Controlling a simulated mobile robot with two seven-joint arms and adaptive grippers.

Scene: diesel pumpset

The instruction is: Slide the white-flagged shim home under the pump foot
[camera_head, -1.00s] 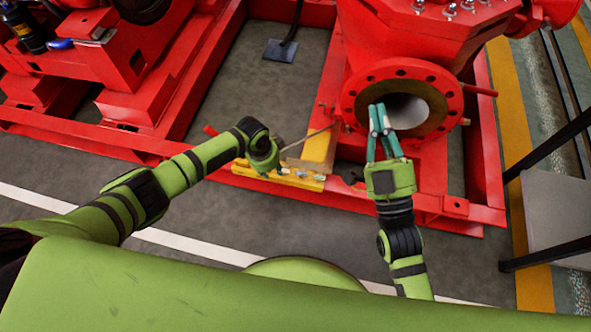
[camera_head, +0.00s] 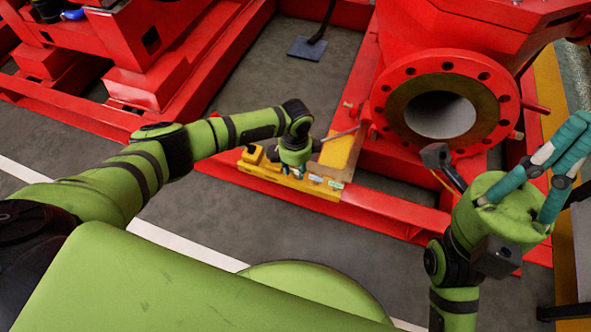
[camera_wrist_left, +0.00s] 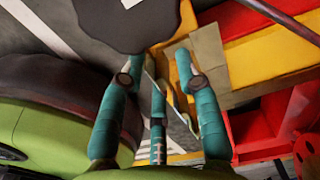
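My left gripper (camera_head: 295,172) points down at the yellow piece (camera_head: 322,188) on the front rail of the red base, which carries small pale labels. In the left wrist view its teal fingers (camera_wrist_left: 160,75) are spread, with thin plate-like pieces (camera_wrist_left: 180,112) showing between and beyond them. I cannot tell whether any finger touches these. I cannot pick out the white-flagged shim for sure. The red pump (camera_head: 455,30) with its round flange stands behind; I cannot make out its foot clearly. My right gripper (camera_head: 577,148) is raised at the right edge, fingers apart and seemingly empty.
A yellow and tan block (camera_head: 338,152) lies beside the pump, with a thin rod (camera_head: 341,133) near it. Red base rails (camera_head: 395,210) surround the area. The grey floor (camera_head: 240,60) is open at left. A pale panel (camera_head: 582,235) stands at far right.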

